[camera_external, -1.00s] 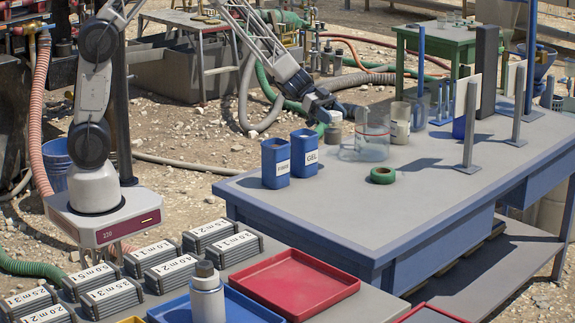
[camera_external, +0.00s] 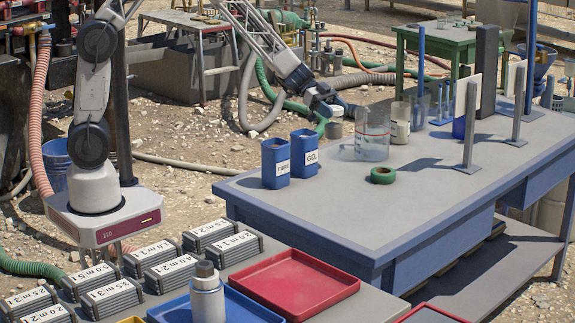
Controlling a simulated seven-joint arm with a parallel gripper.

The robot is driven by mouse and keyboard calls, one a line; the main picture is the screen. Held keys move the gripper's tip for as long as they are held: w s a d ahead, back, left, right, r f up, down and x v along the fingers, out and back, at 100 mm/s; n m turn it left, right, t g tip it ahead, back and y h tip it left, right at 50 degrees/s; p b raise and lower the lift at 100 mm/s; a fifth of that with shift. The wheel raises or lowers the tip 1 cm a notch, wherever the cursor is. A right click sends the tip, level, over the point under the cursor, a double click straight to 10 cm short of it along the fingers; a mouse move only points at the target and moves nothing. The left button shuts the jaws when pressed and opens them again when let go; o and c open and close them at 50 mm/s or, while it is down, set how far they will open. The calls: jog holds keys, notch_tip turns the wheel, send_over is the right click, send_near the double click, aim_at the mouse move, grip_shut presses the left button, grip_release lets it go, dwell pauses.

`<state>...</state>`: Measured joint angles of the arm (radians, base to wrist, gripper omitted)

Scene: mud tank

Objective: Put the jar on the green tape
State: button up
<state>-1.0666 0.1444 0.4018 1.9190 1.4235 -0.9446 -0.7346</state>
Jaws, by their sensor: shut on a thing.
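The jar (camera_external: 335,129) looks like a small grey container with a paler top, near the table's far left edge. My gripper (camera_external: 332,108) is at the jar's top, shut on it. The fingers are small and dark, so the exact grip is hard to see, and I cannot tell whether the jar's base is clear of the table. The green tape (camera_external: 383,175) is a roll lying flat on the grey tabletop, nearer the camera and to the right of the jar. My gripper is well apart from it.
A clear glass vessel with a red line (camera_external: 372,143) stands between jar and tape. Blue bins labelled FIBER (camera_external: 275,163) and GEL (camera_external: 305,155) stand to the left. Another glass (camera_external: 400,122) and upright stands (camera_external: 468,130) are behind right. The front tabletop (camera_external: 345,215) is clear.

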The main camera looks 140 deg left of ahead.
jog(key=w+a+r+m+h, duration=0.1)
jog(key=w+a, duration=0.1)
jog(key=w, duration=0.7)
jog(key=w+a+r+m+h, duration=0.1)
jog(key=w+a+r, duration=0.1)
jog(key=w, duration=0.6)
jog(key=shift+w+r, duration=0.15)
jog(key=shift+w, duration=0.2)
jog(key=shift+f, duration=2.5)
jog(key=shift+f, duration=0.15)
jog(key=shift+f, duration=2.35)
jog(key=shift+f, duration=0.1)
jog(key=o, duration=1.2)
jog(key=shift+f, duration=0.1)
jog(key=shift+o, duration=0.2)
